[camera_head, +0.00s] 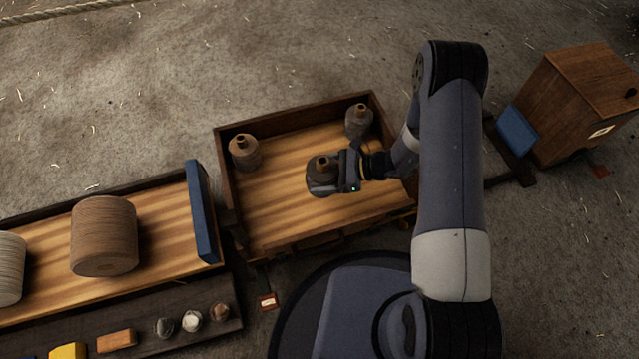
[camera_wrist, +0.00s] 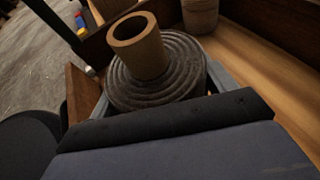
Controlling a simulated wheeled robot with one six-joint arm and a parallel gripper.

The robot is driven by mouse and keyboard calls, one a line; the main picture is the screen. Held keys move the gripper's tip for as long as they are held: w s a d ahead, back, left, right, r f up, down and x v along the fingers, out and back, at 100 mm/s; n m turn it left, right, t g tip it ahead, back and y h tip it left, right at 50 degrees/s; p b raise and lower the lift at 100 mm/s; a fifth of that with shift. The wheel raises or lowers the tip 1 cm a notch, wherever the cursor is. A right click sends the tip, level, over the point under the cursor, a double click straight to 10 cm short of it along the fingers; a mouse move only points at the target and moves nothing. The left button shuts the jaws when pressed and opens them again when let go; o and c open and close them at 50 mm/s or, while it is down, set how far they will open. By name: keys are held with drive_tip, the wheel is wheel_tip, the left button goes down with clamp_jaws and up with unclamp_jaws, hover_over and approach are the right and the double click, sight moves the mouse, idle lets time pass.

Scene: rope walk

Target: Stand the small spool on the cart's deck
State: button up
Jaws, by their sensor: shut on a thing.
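A small spool (camera_head: 322,183), a dark grey coil with a tan tube core, is in my gripper (camera_head: 340,176). In the wrist view, the jaws are on both sides of the spool (camera_wrist: 160,85), and its tube points up with a slight tilt. The cart's deck (camera_head: 290,205) is a pale wooden floor with dark walls around it. The held spool is above the deck's middle right; I cannot tell whether its underside touches the deck. Its lower part is hidden.
Two similar spools stand in the cart, one at the left (camera_head: 244,154) and one at the back right (camera_head: 359,122). A deck with a big brown spool (camera_head: 104,236) and a blue end board (camera_head: 203,212) is at left. A wooden box (camera_head: 585,100) stands at right.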

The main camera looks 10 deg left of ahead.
drive_tip(key=shift+f+b, duration=1.15)
drive_tip(key=shift+f, duration=2.35)
drive_tip(key=shift+f, duration=0.2)
drive_tip(key=o, duration=1.2)
drive_tip(key=shift+c, duration=0.2)
drive_tip(key=shift+w+d+r, duration=0.1)
drive_tip(key=shift+d+r, duration=0.1)
drive_tip(key=shift+r, duration=0.2)
drive_tip(key=p+v, duration=0.4)
drive_tip(key=v, duration=0.7)
drive_tip(key=shift+d, duration=0.25)
